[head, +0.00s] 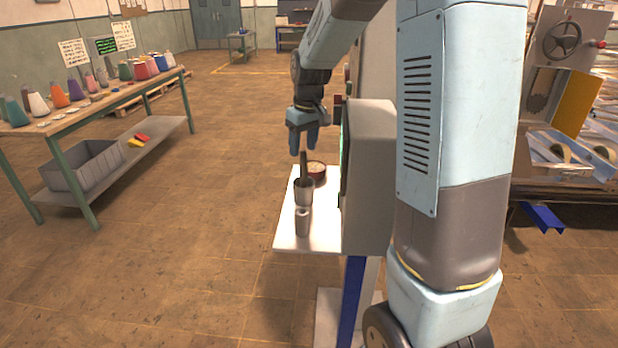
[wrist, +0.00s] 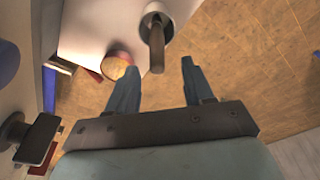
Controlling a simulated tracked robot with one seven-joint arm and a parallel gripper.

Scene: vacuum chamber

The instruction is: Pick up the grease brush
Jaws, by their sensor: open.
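The grease brush (head: 303,164) stands in a grey metal cup (head: 304,192) on the small white shelf (head: 285,238), its dark handle pointing up. In the wrist view my gripper (wrist: 159,66) is open and empty. The handle's end shows between the fingertips, near their line; I cannot tell its exact height against them.
A dark red tin (head: 317,173) with pale contents stands behind the cup, and a second metal piece (head: 302,222) stands in front. A grey cabinet (head: 370,175) rises directly right of the shelf. A workbench with colored cones (head: 73,90) is at left; floor between is clear.

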